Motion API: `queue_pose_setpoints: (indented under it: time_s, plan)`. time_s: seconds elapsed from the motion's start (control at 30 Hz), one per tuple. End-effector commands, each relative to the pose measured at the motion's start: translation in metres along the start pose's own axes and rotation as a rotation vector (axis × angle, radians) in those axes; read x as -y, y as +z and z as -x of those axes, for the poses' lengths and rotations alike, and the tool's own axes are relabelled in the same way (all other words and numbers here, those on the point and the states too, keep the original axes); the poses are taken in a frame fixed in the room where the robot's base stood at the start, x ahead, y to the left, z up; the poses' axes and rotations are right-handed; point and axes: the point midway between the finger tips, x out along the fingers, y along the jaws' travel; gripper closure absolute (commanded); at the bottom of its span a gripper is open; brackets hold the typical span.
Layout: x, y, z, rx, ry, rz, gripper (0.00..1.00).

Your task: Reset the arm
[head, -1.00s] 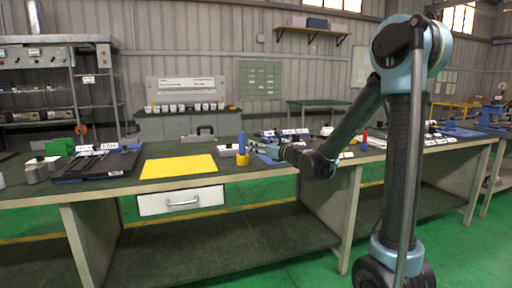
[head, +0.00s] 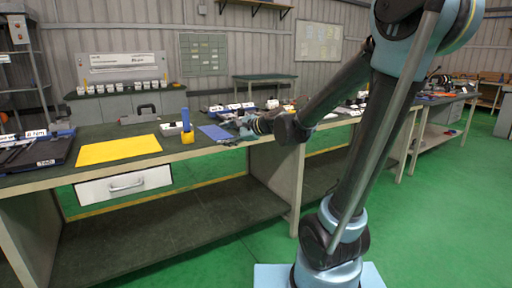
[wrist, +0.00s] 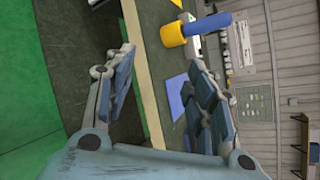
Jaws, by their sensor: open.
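My gripper (head: 230,132) is at the end of my arm, near the front edge of the workbench (head: 110,189) in the head view. In the wrist view my gripper (wrist: 165,80) has its two fingers spread wide apart, with nothing between them but the bench edge and background behind. A blue flat sheet (head: 212,132) lies on the bench beside my gripper, partly hidden in the wrist view.
A yellow mat (head: 118,149) and a black tray (head: 42,151) lie on the bench to the left. A drawer (head: 122,186) hangs under the benchtop. The green floor (head: 215,262) in front of the bench is clear. Small white labelled items stand farther back.

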Motion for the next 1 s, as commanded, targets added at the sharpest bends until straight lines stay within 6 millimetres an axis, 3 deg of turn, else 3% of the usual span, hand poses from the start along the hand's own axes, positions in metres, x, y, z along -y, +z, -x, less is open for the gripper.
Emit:
queue_pose_setpoints:
  time_s: [0.5,0.8,1.0]
  plan:
    - [-0.134,-0.073,0.141,-0.212,0.480,0.731,0.50]
    - [-0.220,-0.115,0.235,-0.237,0.863,1.025,0.50]
    - [-0.262,-0.131,0.287,-0.209,1.083,1.130,0.50]
